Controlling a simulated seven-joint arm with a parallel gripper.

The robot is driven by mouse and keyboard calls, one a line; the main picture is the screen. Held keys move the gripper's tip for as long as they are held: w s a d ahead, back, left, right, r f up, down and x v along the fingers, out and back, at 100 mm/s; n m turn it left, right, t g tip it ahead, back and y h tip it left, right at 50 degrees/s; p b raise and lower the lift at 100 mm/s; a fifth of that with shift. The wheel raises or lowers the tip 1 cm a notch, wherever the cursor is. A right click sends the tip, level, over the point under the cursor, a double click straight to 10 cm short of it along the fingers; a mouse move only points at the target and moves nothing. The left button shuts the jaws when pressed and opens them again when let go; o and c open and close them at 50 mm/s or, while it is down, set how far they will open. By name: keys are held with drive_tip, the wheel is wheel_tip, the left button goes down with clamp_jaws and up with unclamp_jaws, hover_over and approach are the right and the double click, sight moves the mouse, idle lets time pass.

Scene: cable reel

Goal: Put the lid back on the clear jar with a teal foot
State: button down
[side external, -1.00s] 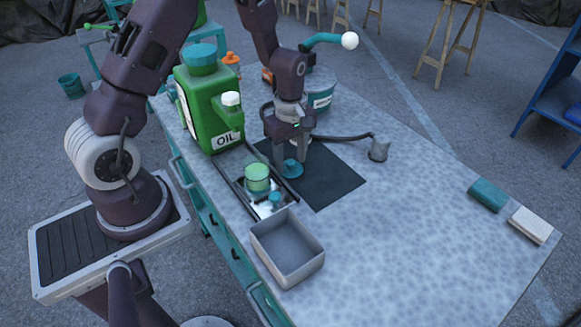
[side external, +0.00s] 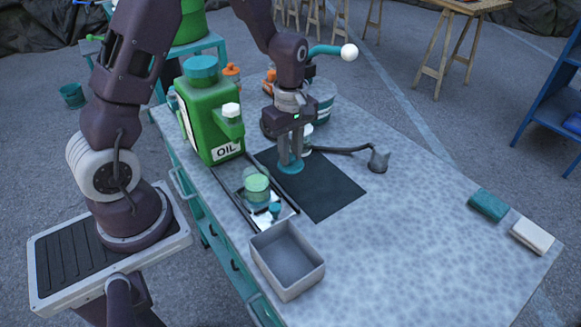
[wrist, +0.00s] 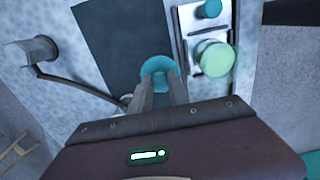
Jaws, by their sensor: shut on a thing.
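The teal lid (side external: 290,167) is a round disc at the dark mat, and it also shows in the wrist view (wrist: 158,68). My gripper (side external: 290,160) points down, with its fingers close together and shut on the lid's raised middle. In the wrist view my fingers (wrist: 157,90) reach down to the lid. I cannot tell whether the lid still touches the mat. The clear jar (side external: 257,187) with pale green contents and a teal foot stands upright and open-topped on a tray, left of my gripper. In the wrist view the jar (wrist: 214,58) is to the right.
The tray (side external: 286,214) also holds a small teal piece (side external: 274,208). A grey open bin (side external: 287,262) stands in front, and a green oil can (side external: 212,115) behind the jar. A cable runs to a grey cup-like piece (side external: 378,160). The right of the table is mostly clear.

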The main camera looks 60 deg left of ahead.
drive_tip(key=r, duration=0.2)
drive_tip(key=s+r, duration=0.1)
drive_tip(key=r, duration=0.2)
drive_tip(key=shift+s+r, duration=0.2)
drive_tip(key=shift+r, duration=0.15)
drive_tip(key=s+r+m, duration=0.3)
drive_tip(key=s+r, duration=0.1)
drive_tip(key=s, duration=0.4)
wheel_tip(320, 180, down, 6)
drive_tip(key=shift+d+f, duration=0.15)
drive_tip(key=shift+f, duration=0.15)
idle(0.8)
drive_tip(key=c, duration=1.2)
unclamp_jaws()
drive_tip(key=shift+o, duration=0.2)
drive_tip(key=o, duration=0.5)
